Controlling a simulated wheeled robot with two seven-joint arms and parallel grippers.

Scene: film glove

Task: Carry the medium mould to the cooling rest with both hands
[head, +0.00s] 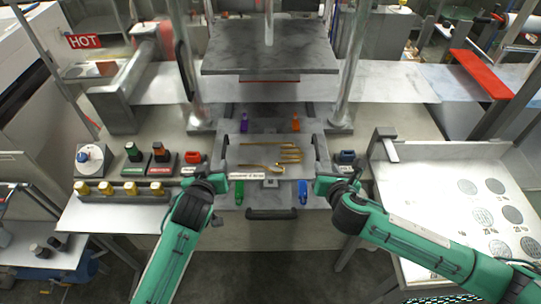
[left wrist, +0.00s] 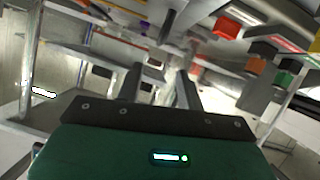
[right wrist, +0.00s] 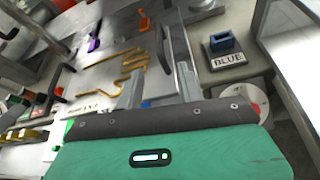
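The mould (head: 262,150), a flat metal plate with gold cutlery-shaped pieces, lies under the press in the head view. It has a dark handle on each side; the right handle (right wrist: 165,48) shows in the right wrist view, beyond the fingertips. My left gripper (head: 224,182) is at the plate's front left corner, its fingers apart and empty in the left wrist view (left wrist: 160,88). My right gripper (head: 320,184) is at the front right corner, also with fingers apart and empty (right wrist: 162,90). I cannot tell which surface is the cooling rest.
The dark press plate (head: 270,55) hangs above and behind the mould between two posts. Coloured clips, including purple (head: 244,122) and orange (head: 295,122), surround it. A red HOT sign (head: 85,41) is at left. A pale table (head: 440,185) with round patterns stands at right.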

